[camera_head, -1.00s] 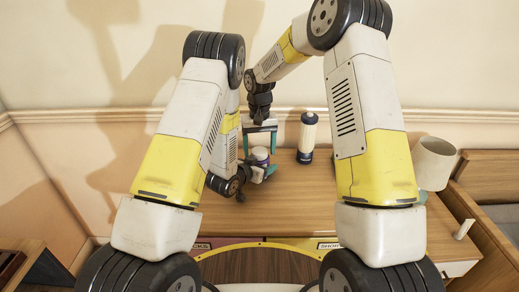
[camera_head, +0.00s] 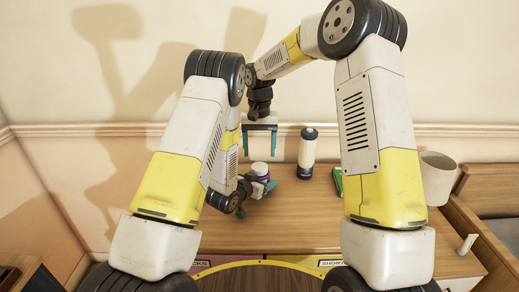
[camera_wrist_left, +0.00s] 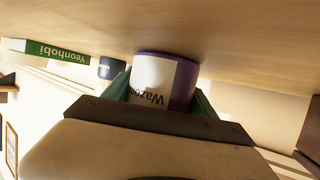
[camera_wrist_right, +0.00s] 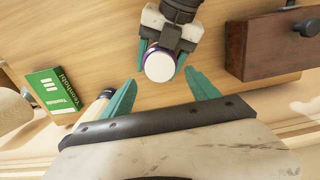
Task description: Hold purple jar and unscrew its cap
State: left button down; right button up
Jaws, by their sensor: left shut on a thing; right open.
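The purple jar (camera_head: 261,176) has a pale cap (camera_head: 259,167) and a white label, and stands low at the table surface. My left gripper (camera_head: 262,186) is shut on the jar from the side; in the left wrist view the jar (camera_wrist_left: 165,82) sits between the teal fingers. My right gripper (camera_head: 260,142) points down above the jar, apart from it, with its teal fingers open and empty. In the right wrist view the round white cap (camera_wrist_right: 159,65) shows beyond and between the open fingertips (camera_wrist_right: 160,85), and it is still on the jar.
A white bottle with a dark blue top (camera_head: 307,153) stands on the desk (camera_head: 290,215) right of the jar. A green box (camera_wrist_right: 53,92) lies farther right. A brown wooden box (camera_wrist_right: 268,45) shows in the right wrist view.

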aim_at(260, 166)
notch_tip(260, 166, down, 6)
jog(key=shift+f, duration=0.2)
jog(key=c, duration=1.5)
jog(key=shift+o, duration=0.2)
jog(key=n, duration=0.3)
jog(key=o, duration=1.5)
jog(key=shift+o, duration=0.2)
jog(key=shift+r, duration=0.1)
